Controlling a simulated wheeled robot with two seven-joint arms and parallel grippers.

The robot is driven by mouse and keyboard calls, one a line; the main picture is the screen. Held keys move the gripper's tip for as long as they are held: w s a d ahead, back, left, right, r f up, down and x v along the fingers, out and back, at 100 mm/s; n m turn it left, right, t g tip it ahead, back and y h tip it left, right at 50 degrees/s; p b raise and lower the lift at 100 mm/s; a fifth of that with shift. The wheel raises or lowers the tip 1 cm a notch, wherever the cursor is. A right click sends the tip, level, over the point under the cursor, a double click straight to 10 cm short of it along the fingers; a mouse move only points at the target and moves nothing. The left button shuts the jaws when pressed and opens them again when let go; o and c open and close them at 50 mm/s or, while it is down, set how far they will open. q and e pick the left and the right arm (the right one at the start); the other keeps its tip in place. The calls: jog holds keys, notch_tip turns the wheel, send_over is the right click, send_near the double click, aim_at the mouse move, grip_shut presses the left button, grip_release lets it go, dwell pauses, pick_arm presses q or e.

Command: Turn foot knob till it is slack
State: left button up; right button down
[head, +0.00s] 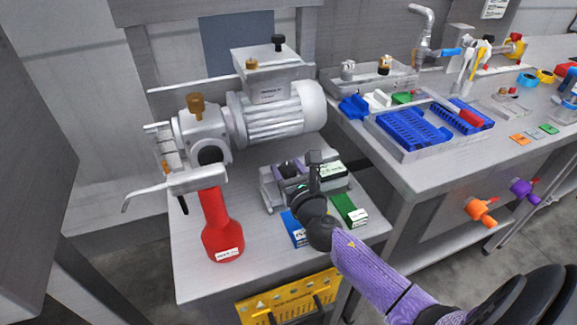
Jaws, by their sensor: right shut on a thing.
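My right arm, in a purple sleeve, reaches in from the lower right over the near steel bench (210,280). Its dark gripper (313,168) is at a grey metal fixture (268,192) on the bench, in front of the motor. The gripper is shut on a small part there, which I take to be the foot knob. The gripper hides most of that part, so I cannot see how tight or loose it is. My left gripper is out of view.
A motor unit (290,115) with brass and black knobs stands behind. A red bottle-shaped tool (219,225) lies to the left. Blue (294,232) and green (346,208) blocks flank the gripper. A tray (400,153) with blue racks sits on the right bench.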

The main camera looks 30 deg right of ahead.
jog(key=shift+m+g+h, duration=0.4)
jog(key=shift+m+h, duration=0.4)
jog(key=shift+h, duration=0.4)
jog(key=m+g+h, duration=0.1)
jog(key=m+h, duration=0.1)
jog(key=h, duration=0.1)
jog(key=shift+g, duration=0.4)
jog(key=shift+m+g+h, duration=1.2)
jog(key=shift+m+h, duration=0.3)
jog(key=shift+h, duration=0.3)
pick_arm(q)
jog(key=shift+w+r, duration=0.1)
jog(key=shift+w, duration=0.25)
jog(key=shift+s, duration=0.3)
pick_arm(e)
jog(key=shift+g, duration=0.3)
jog(key=shift+c, duration=1.2)
grip_release()
jog(key=shift+o, duration=0.8)
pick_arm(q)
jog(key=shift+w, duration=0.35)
